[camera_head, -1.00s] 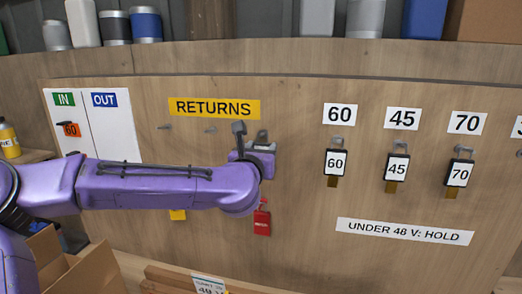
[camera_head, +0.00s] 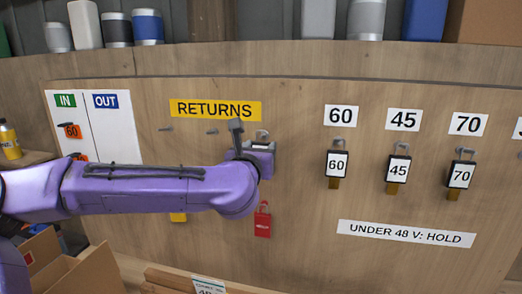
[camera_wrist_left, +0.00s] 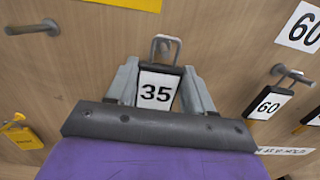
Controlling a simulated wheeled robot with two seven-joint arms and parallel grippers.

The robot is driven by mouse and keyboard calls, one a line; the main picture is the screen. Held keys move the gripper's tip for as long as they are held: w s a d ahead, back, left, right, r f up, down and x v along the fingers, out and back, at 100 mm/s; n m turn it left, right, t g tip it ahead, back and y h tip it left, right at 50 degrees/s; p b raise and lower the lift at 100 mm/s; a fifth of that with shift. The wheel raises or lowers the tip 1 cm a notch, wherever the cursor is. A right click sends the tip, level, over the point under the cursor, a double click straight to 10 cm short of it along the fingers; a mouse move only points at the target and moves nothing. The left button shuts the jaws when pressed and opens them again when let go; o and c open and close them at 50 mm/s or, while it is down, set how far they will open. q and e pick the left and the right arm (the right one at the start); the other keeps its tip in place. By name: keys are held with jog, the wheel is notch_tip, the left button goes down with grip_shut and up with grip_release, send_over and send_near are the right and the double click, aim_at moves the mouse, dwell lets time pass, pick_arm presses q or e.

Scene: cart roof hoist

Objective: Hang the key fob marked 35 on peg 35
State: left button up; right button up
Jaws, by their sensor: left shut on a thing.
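My left gripper (camera_head: 262,146) is at the wooden board, below the RETURNS sign (camera_head: 215,110). In the left wrist view, my left gripper (camera_wrist_left: 158,90) is shut on the black-edged key fob with a white 35 face (camera_wrist_left: 157,92). The fob's wire loop (camera_wrist_left: 164,46) points up above the fingers. In the head view the arm hides most of this fob. I cannot tell whether its loop is around a peg. A peg marked 35 is not readable; a label (camera_head: 517,127) is cut off at the right edge. My right gripper is not in view.
Fobs 60 (camera_head: 337,165), 45 (camera_head: 398,169) and 70 (camera_head: 460,175) hang under matching labels. A red tag (camera_head: 262,224) hangs below my gripper. Bare returns pegs (camera_head: 211,131) stick out left of it. An open cardboard box (camera_head: 75,268) stands lower left.

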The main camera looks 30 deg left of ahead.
pick_arm(q)
jog(key=shift+s+d+r, duration=0.2)
jog(key=shift+s, duration=0.55)
jog(key=shift+s+d+r, duration=0.2)
jog(key=shift+s, duration=0.5)
send_near(261, 145)
jog(key=shift+w+a, duration=0.2)
jog(key=shift+w, duration=0.25)
